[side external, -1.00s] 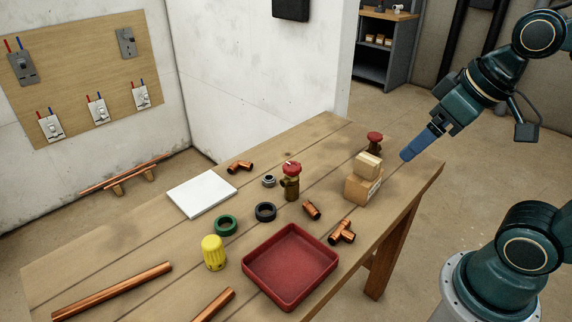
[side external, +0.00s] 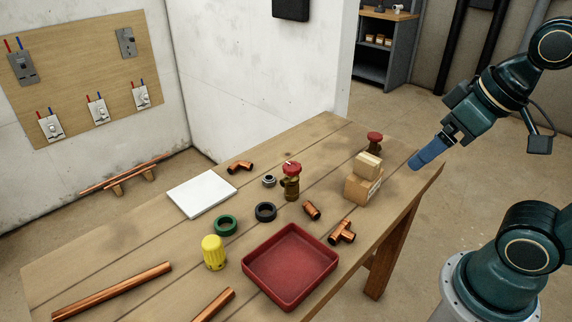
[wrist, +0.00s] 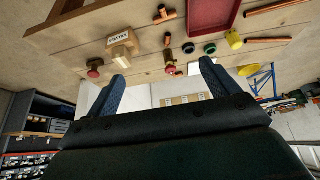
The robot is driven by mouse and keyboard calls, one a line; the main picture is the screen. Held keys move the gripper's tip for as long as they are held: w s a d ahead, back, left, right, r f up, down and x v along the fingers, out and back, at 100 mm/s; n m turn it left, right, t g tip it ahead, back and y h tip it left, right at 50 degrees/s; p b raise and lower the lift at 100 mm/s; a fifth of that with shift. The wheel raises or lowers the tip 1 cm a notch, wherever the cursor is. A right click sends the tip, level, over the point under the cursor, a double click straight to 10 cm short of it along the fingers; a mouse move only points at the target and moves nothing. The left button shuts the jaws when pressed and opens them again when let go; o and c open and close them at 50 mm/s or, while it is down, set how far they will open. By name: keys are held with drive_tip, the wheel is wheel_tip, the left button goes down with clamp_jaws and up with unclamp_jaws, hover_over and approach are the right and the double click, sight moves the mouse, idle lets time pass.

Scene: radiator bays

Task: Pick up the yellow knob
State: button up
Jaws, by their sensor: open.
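The yellow knob (side external: 213,253) stands upright on the wooden table, left of the red tray, in the side external view. It also shows in the wrist view (wrist: 234,40), near the top right. My gripper (side external: 417,164) is at the table's right edge, beyond the cardboard boxes and far from the knob. In the wrist view its two blue fingers (wrist: 160,72) are spread apart with nothing between them. In the side external view the fingers overlap.
A red tray (side external: 290,268) lies right of the knob. A green ring (side external: 226,225), a black ring (side external: 265,212), a brass valve with red cap (side external: 291,181) and stacked boxes (side external: 362,187) stand on the table (side external: 130,250). Copper pipes (side external: 112,291) lie at the front.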

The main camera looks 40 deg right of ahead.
drive_tip(key=c, duration=0.5)
drive_tip(key=shift+w, duration=0.1)
drive_tip(key=w+a+f+n+y, duration=0.1)
drive_tip(key=w+a+f+n, duration=0.1)
drive_tip(key=w+a, duration=0.45)
drive_tip(key=w+a+f+n+y, duration=0.15)
drive_tip(key=w+a, duration=0.25)
drive_tip(key=w, duration=0.6)
drive_tip(key=w+a+f+n, duration=0.1)
drive_tip(key=w+a+f, duration=0.1)
drive_tip(key=a+f, duration=0.1)
drive_tip(key=w+a+f+n+g, duration=0.1)
drive_tip(key=w+a+f, duration=0.1)
drive_tip(key=a+f, duration=0.2)
drive_tip(key=w+a+f+n, duration=0.1)
drive_tip(key=w+a+f, duration=0.2)
drive_tip(key=a, duration=0.4)
drive_tip(key=shift+a+f+g, duration=0.1)
drive_tip(key=shift+f+g, duration=0.25)
drive_tip(key=shift+g, duration=0.05)
